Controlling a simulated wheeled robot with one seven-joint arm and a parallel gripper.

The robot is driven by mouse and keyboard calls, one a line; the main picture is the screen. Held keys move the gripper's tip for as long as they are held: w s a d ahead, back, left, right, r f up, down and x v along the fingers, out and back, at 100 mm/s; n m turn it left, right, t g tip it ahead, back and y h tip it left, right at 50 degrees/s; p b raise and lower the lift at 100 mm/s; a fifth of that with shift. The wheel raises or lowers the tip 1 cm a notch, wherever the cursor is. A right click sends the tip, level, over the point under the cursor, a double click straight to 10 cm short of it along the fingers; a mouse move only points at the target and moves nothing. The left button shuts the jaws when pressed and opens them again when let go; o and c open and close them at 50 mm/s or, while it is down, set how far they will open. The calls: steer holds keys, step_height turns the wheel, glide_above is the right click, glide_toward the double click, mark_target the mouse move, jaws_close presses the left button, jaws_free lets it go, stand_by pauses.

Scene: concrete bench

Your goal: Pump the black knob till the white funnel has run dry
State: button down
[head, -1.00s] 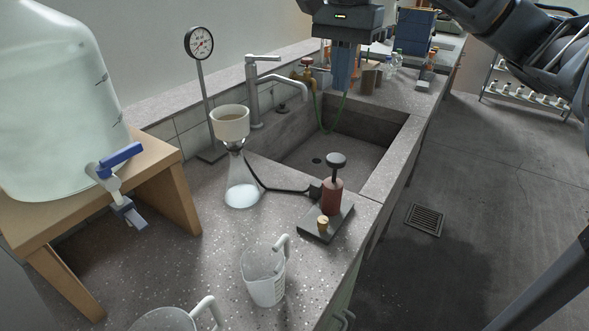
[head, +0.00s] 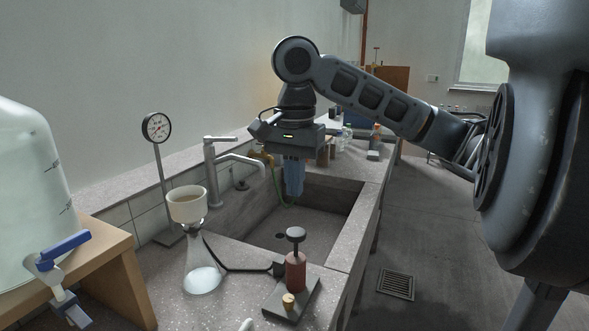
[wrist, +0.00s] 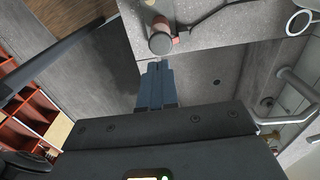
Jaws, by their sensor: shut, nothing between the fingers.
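The black knob (head: 296,234) tops a red hand pump (head: 295,270) on a dark base plate at the sink's near edge. The knob stands raised on its rod. The white funnel (head: 187,206) sits upright on a conical glass flask (head: 203,270); a tan surface shows inside it. A black hose joins flask and pump. My gripper (head: 293,192) is shut and empty, pointing down over the sink, beyond the pump and apart from it. In the wrist view the blue fingers (wrist: 156,84) are together, with the knob (wrist: 160,42) just past their tips.
A dial gauge (head: 156,128) stands behind the funnel. The tap (head: 222,160) reaches over the sink (head: 325,205), left of my gripper. A large carboy (head: 30,200) on a wooden stand (head: 118,275) fills the left. Bottles stand at the back.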

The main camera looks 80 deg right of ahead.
mark_target(296, 233)
step_height(296, 233, down, 8)
steer(key=shift+d+f+b, duration=0.1)
steer(key=shift+f+b, duration=0.1)
steer(key=shift+b, duration=0.2)
steer(key=shift+f+b, duration=0.9)
steer(key=shift+f, duration=1.2)
